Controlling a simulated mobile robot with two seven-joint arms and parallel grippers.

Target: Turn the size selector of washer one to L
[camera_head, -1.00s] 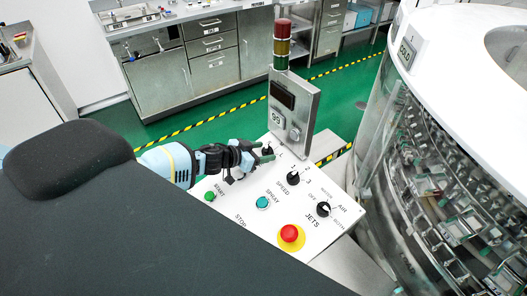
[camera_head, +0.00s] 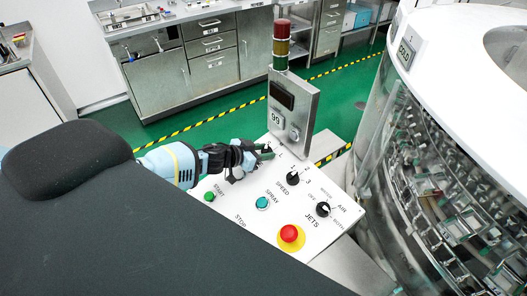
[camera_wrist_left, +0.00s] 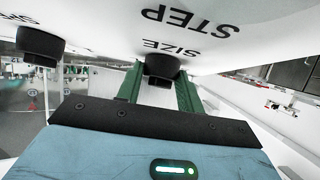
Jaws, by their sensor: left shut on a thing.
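The size selector is a black knob (camera_wrist_left: 162,68) under the printed word SIZE in the left wrist view. My left gripper (camera_wrist_left: 160,88) has its two green fingers on either side of this knob and is shut on it. In the head view my left gripper (camera_head: 266,153) reaches from the left to the back edge of the white control panel (camera_head: 238,218), and its fingers largely hide the selector. A letter L is printed just right of the fingertips. My right gripper is not in view.
The speed knob (camera_head: 293,178), jets knob (camera_head: 323,209), green start button (camera_head: 209,196), teal spray button (camera_head: 262,203) and red stop button (camera_head: 289,233) share the panel. A display box (camera_head: 293,105) with a signal tower (camera_head: 282,45) stands behind. The round washer (camera_head: 430,180) is at right.

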